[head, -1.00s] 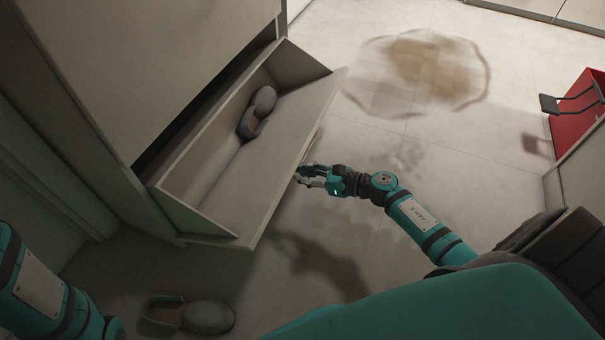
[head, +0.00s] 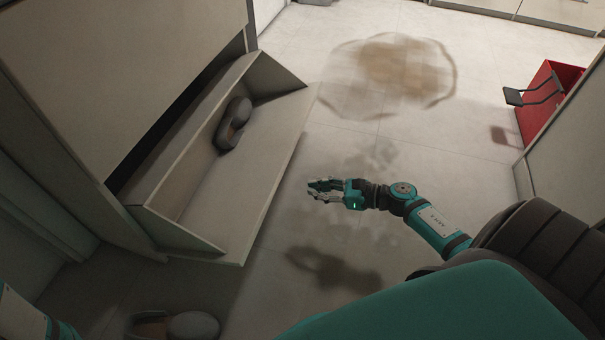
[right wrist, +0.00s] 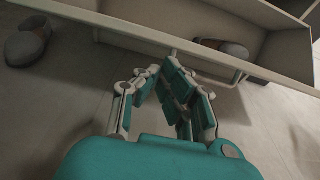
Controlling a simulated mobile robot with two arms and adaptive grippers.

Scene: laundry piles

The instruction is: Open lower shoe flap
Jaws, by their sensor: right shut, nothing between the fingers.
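The lower shoe flap (head: 258,165) is tilted open at the base of the pale cabinet (head: 120,65). A grey shoe (head: 234,124) lies inside it. My right gripper (head: 314,188) is shut and empty, to the right of the flap's outer edge and apart from it. In the right wrist view, the fingers (right wrist: 158,75) come together below the flap's front panel (right wrist: 140,32), where a thin handle (right wrist: 236,78) shows. The shoe inside (right wrist: 222,47) also shows there. Part of my left arm is at the lower left; its gripper is out of view.
Another grey shoe (head: 193,327) lies on the floor below the flap, and it shows in the right wrist view (right wrist: 27,42). A red bin (head: 545,95) stands at the right beside a pale panel. Open tiled floor lies right of the flap.

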